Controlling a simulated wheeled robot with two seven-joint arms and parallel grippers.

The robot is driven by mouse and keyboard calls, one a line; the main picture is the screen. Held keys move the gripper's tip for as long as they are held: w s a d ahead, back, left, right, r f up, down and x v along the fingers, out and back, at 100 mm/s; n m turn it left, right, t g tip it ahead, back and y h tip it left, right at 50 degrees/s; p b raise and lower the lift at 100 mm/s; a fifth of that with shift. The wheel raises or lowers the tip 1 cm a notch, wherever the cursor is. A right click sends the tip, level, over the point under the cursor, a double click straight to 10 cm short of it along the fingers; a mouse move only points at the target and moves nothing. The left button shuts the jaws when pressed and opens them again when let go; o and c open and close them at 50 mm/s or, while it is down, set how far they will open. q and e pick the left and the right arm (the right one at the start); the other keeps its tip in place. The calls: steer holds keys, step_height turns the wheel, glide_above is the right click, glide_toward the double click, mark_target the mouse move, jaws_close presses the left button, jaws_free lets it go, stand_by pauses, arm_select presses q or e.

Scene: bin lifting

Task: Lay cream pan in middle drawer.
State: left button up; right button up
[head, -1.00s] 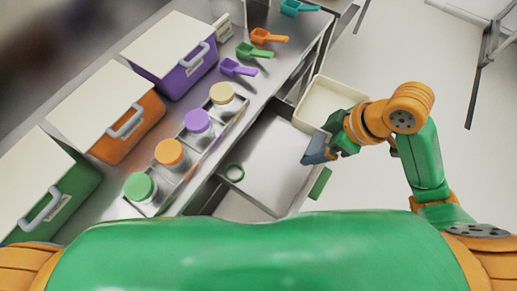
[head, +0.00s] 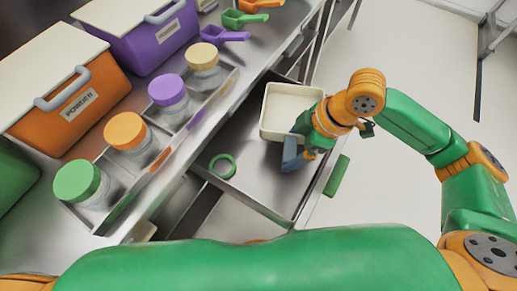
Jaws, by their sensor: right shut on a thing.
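The cream pan (head: 286,108) is a square, shallow, open container. It is over the far end of the open metal drawer (head: 262,184), and I cannot tell whether it touches the drawer floor. My right gripper (head: 296,150) is at the pan's near right side, shut on the pan's edge; its fingertips partly hide that corner. A green ring (head: 222,166) lies in the drawer near its inner left side. My left gripper is not in view.
A counter left of the drawer holds a rack of lidded jars (head: 128,132), an orange bin (head: 75,95), a purple bin (head: 150,35) and several scoops (head: 225,35). A green handle (head: 337,176) is on the drawer's outer front. Open floor lies to the right.

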step_height(320, 180, down, 8)
steer(key=shift+w+a+r+b, duration=0.1)
steer(key=shift+a+b, duration=0.05)
steer(key=shift+b, duration=0.5)
steer(key=shift+w+a+r, duration=0.2)
steer(key=shift+w+a, duration=0.7)
steer(key=shift+a, duration=0.25)
steer(key=w+a, duration=0.1)
steer(key=a, duration=0.1)
steer(key=w+a+f, duration=0.1)
steer(key=a, duration=0.1)
steer(key=shift+w+f, duration=0.1)
steer(key=shift+w, duration=0.3)
steer(key=shift+d, duration=0.1)
steer(key=shift+f, duration=0.2)
steer(key=o, duration=1.1)
steer(key=shift+c, duration=0.2)
steer(key=p+v, duration=0.2)
steer(key=v, duration=1)
steer(key=shift+r, duration=0.15)
